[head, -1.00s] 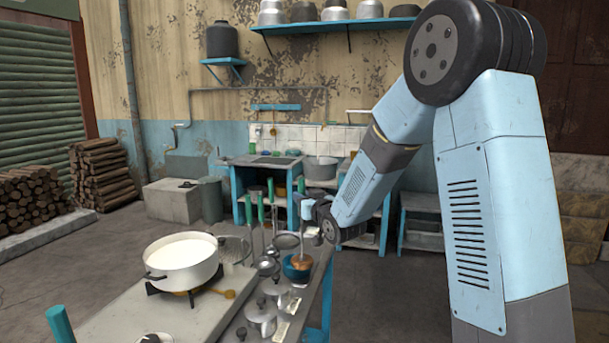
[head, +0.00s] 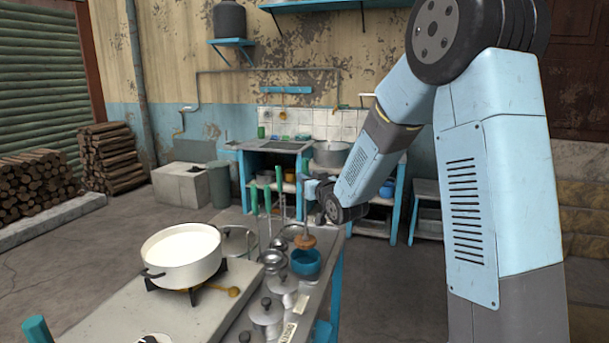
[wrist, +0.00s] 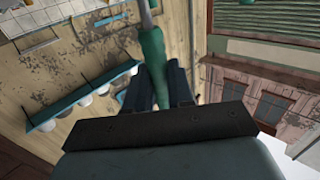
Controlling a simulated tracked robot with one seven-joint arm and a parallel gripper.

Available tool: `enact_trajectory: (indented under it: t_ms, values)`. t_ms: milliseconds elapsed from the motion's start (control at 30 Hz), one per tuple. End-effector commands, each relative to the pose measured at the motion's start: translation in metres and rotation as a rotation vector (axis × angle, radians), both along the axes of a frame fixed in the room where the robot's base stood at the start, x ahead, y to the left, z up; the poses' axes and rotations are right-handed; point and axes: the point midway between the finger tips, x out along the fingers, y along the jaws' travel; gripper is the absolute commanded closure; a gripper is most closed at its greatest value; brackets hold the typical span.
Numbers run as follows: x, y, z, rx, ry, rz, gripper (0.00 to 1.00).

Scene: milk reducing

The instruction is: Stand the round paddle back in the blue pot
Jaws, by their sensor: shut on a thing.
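The round paddle (head: 304,241) has a brown wooden disc at its low end and a thin shaft going up to my gripper (head: 311,192). It hangs about upright, with the disc just above or behind the rim of the blue pot (head: 306,265). I cannot tell the exact gap. The blue pot stands on the metal counter near its right edge. In the wrist view my gripper (wrist: 156,88) is shut on the paddle's green handle (wrist: 152,62); the disc is out of that view.
Green-handled tools (head: 267,207) stand close left of the pot. Several metal lidded pots (head: 267,312) stand in front. A white pan of milk (head: 182,255) sits on a burner at the left. A blue-framed bench (head: 275,158) is behind.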

Motion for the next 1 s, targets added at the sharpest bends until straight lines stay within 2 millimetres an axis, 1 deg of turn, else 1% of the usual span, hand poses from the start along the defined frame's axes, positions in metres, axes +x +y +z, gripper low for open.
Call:
enact_trajectory:
  t_ms: [1000]
  values:
    - [0.000, 0.000, -0.065, -0.001, 0.000, 0.001, 1.00]
